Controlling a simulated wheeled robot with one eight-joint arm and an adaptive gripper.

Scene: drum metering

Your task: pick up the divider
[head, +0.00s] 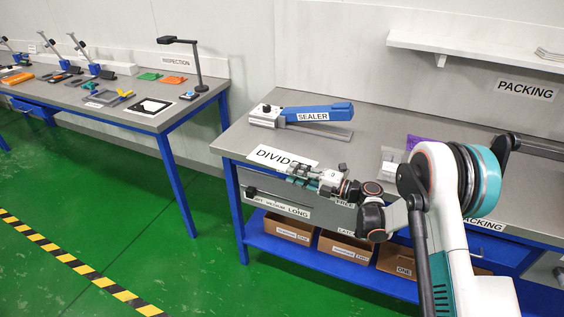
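A white label reading "DIVID…" (280,158) lies on the packing table near its front left edge, its right end hidden by my gripper. My gripper (300,175) is beside this label at the table's front edge, pointing left. Its fingers are small against grey surfaces, so I cannot tell whether they are open or shut, or on anything. A grey panel (270,202) marked "LONG" stands upright along the table front just below my gripper; I cannot tell whether it is the divider. My arm hides its right part.
A blue sealer (315,112) stands at the back of the packing table (240,140). Cardboard boxes (343,248) sit on the blue lower shelf. A wall shelf (470,48) is above right. The inspection table (150,118) is left, with open green floor (120,210) between.

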